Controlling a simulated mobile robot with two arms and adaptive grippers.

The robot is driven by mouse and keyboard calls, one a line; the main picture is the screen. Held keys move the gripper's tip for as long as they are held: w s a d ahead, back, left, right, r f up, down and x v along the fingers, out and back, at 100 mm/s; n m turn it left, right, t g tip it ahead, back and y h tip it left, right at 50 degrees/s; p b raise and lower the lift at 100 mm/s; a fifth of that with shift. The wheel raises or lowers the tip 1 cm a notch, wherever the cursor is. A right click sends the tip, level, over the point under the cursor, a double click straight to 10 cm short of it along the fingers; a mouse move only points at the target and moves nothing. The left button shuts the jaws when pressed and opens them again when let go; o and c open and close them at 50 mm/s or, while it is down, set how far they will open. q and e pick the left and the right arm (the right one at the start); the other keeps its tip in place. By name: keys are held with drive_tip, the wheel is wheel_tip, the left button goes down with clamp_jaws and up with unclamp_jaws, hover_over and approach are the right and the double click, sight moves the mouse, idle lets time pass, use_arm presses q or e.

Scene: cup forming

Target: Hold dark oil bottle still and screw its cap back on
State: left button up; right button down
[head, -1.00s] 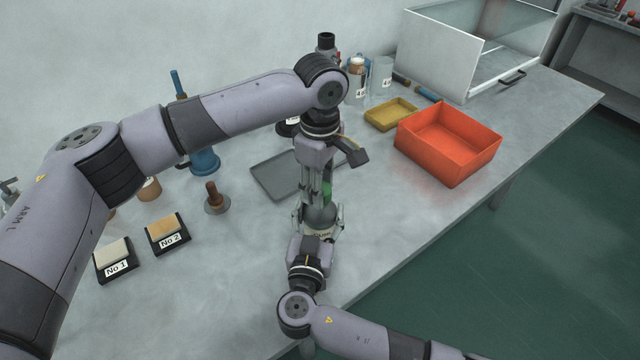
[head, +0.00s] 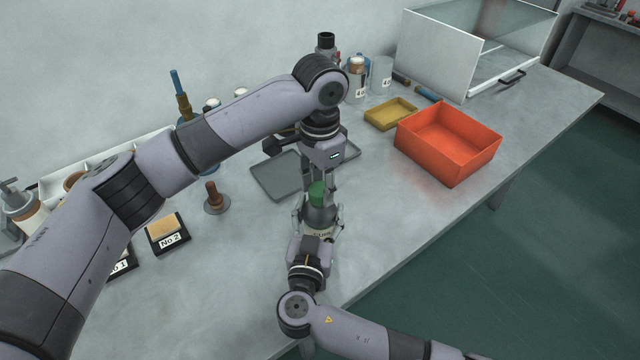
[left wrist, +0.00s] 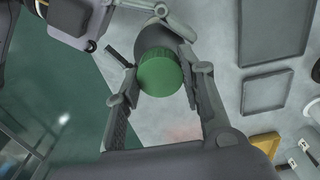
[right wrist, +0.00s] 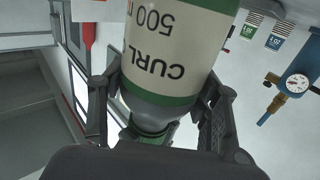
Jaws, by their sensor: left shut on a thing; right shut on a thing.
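My left gripper (left wrist: 161,78) points down from above and is shut on the cap, a finger on each side. How tightly the cap sits on the neck cannot be told.
A grey tray (head: 279,178) lies just behind the bottle. An orange bin (head: 450,145) and a yellow tray (head: 390,113) stand to the right. A brown-handled stamp (head: 215,200) and the No 2 block (head: 168,233) are at left. The bench right of the bottle is clear.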

use_arm(q)
drive_tip(key=m, duration=0.4)
drive_tip(key=shift+m, duration=0.3)
drive_tip(key=m, duration=0.8)
drive_tip(key=shift+m, duration=0.3)
drive_tip(key=m, duration=0.4)
drive_tip(key=shift+m, duration=0.3)
drive_tip(key=o, duration=1.3)
drive_tip(key=shift+c, duration=0.2)
drive_tip(key=shift+r, duration=2.2)
drive_tip(key=shift+c, duration=0.3)
